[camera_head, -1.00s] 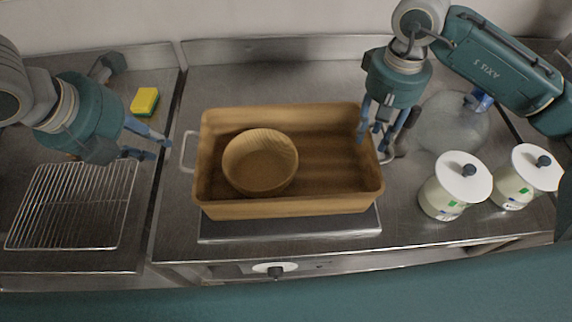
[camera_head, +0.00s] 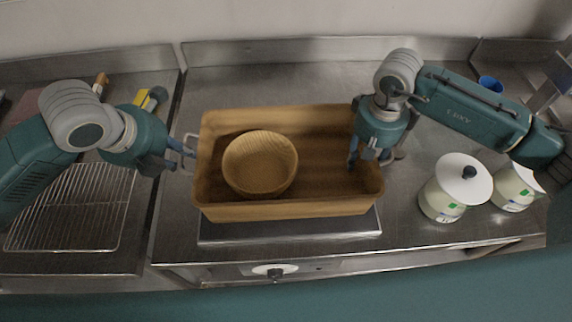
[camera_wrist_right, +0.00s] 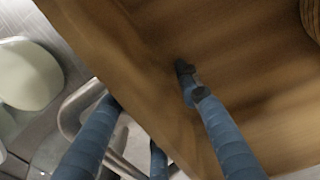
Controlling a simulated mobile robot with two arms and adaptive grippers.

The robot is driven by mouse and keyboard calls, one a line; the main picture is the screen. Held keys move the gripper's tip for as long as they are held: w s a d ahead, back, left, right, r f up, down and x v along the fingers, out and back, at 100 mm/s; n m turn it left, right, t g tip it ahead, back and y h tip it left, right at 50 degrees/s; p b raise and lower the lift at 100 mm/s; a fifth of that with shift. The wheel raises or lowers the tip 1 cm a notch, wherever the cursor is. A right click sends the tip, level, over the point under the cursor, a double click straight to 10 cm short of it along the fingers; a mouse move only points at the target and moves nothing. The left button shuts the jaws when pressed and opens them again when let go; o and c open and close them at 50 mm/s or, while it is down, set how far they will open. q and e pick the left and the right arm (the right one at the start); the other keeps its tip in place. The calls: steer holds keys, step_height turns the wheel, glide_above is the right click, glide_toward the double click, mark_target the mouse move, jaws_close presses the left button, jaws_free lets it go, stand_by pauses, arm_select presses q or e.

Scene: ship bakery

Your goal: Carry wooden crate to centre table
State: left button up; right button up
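The wooden crate (camera_head: 300,208) sits level on a flat metal plate on the counter, with a round wooden bowl (camera_head: 260,165) inside at its left. A metal handle (camera_head: 189,150) shows at its left end. My left gripper (camera_head: 178,156) is open beside that handle, its fingers pointing at the crate's left end; contact cannot be told. My right gripper (camera_head: 368,160) is open over the right end wall. In the right wrist view, one finger is on the inner side of the crate wall (camera_wrist_right: 150,95) and the others are outside, near a metal handle (camera_wrist_right: 75,110).
A wire rack (camera_head: 75,210) lies on the left counter, with a yellow sponge (camera_head: 143,99) behind it. Two white-lidded jars (camera_head: 445,190) (camera_head: 515,188) stand right of the crate. A blue cup (camera_head: 490,84) is at the back right. The counter behind the crate is clear.

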arm_select(q)
jaws_close()
arm_select(e)
steer(key=c, duration=0.7)
jaws_close()
steer(key=shift+f, duration=0.1)
arm_select(q)
steer(key=shift+r, duration=0.15)
